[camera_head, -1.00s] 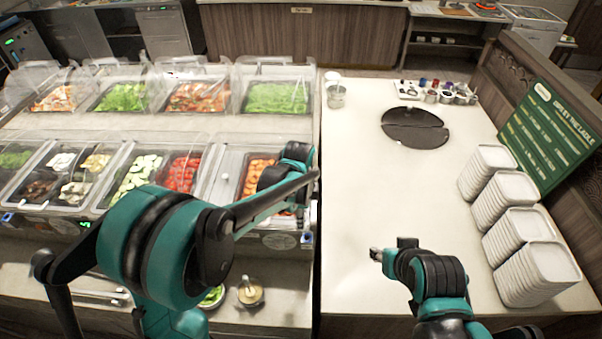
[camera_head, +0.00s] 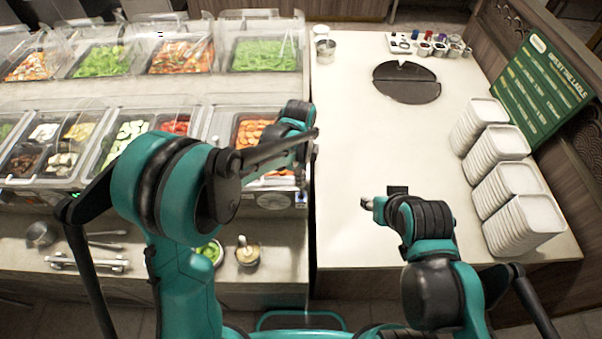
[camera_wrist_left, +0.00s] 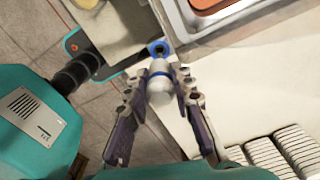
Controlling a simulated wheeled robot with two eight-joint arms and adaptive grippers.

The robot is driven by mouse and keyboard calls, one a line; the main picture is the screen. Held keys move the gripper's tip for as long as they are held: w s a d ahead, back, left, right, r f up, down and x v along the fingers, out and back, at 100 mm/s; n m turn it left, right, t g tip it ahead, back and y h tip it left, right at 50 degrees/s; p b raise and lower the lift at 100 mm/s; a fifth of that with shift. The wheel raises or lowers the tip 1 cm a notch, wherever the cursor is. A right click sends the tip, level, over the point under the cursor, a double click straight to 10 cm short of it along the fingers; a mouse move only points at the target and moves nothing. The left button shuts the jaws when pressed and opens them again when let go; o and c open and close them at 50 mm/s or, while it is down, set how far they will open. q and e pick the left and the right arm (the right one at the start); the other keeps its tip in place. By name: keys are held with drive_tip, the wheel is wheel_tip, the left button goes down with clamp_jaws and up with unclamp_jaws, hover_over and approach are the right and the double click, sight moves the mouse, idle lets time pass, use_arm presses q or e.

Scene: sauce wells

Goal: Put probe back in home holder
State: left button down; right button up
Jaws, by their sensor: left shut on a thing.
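The probe (camera_wrist_left: 160,88) is a pale grey-white cylinder with a blue band, seen in the left wrist view. My left gripper (camera_wrist_left: 158,80) is shut on it, one finger on each side. A blue ring-like part, which looks like the home holder (camera_wrist_left: 158,48), lies just beyond the probe's far end at the counter edge. I cannot tell whether the probe touches it. In the head view my left wrist is over the front right corner of the salad counter, and the probe is hidden. My right gripper (camera_head: 368,203) is over the white table; its finger opening is unclear.
The salad counter (camera_head: 110,92) with clear covers fills the left. A small sauce cup (camera_head: 247,252) stands on its front ledge, near tongs (camera_head: 88,263). Stacks of white trays (camera_head: 522,220) and a green sign (camera_head: 540,90) stand at right.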

use_arm(q)
drive_tip(key=shift+f, duration=0.55)
drive_tip(key=shift+f+b, duration=0.35)
drive_tip(key=shift+b, duration=0.45)
drive_tip(key=shift+f+b, duration=1.3)
drive_tip(key=shift+f, duration=0.15)
idle(0.6)
drive_tip(key=shift+f+b, duration=0.3)
drive_tip(key=shift+f, duration=0.05)
drive_tip(key=shift+f+b, duration=0.6)
drive_tip(key=shift+f, duration=0.1)
drive_tip(key=c, duration=1.2)
unclamp_jaws()
